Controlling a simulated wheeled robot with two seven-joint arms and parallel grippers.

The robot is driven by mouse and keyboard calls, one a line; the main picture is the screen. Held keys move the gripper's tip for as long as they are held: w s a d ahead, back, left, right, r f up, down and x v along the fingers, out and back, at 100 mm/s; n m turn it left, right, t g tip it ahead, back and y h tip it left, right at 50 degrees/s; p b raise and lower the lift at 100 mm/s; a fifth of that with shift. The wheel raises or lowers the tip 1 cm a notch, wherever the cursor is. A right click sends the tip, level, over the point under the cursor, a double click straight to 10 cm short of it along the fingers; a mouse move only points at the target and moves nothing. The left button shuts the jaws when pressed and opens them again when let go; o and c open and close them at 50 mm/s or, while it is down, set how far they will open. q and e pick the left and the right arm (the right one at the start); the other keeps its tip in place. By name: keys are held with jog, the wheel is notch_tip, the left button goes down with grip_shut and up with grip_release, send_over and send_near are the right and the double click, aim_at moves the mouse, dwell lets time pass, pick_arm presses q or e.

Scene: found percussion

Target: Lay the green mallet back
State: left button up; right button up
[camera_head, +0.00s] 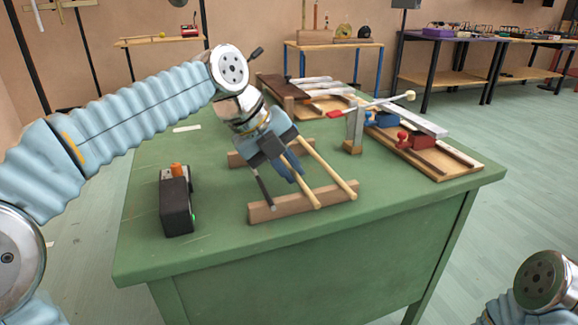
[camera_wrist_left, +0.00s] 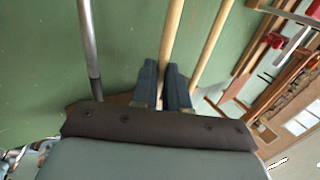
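A low rack of two wooden rails (camera_head: 302,205) lies on the green table, with two pale wooden sticks and a dark metal rod (camera_head: 265,188) across it. My left gripper (camera_head: 289,172) reaches down over the rack, fingers pointing along the sticks. In the left wrist view, its two fingers (camera_wrist_left: 164,92) stand close on both sides of the middle wooden stick (camera_wrist_left: 172,40) and seem to touch it. The other wooden stick (camera_head: 328,168) lies just to the right, free. No green head shows on any stick; the far ends are hidden behind my gripper. My right gripper is out of view.
A black box (camera_head: 177,208) with an orange knob stands left of the rack. Right of it are a metal post on a wooden block (camera_head: 354,130), a rod with a pale tip (camera_head: 410,95), and a bar board (camera_head: 455,168) with red and blue clamps. The table's front is clear.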

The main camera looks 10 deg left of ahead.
pick_arm(q)
jog(key=o, duration=0.4)
jog(key=shift+r, duration=0.15)
jog(key=p+v, duration=0.2)
jog(key=v, duration=1.1)
jog(key=shift+s+a+r+p, duration=0.1)
jog(key=shift+a+r+p, duration=0.1)
jog(key=shift+p, duration=0.15)
jog(key=shift+s, duration=0.1)
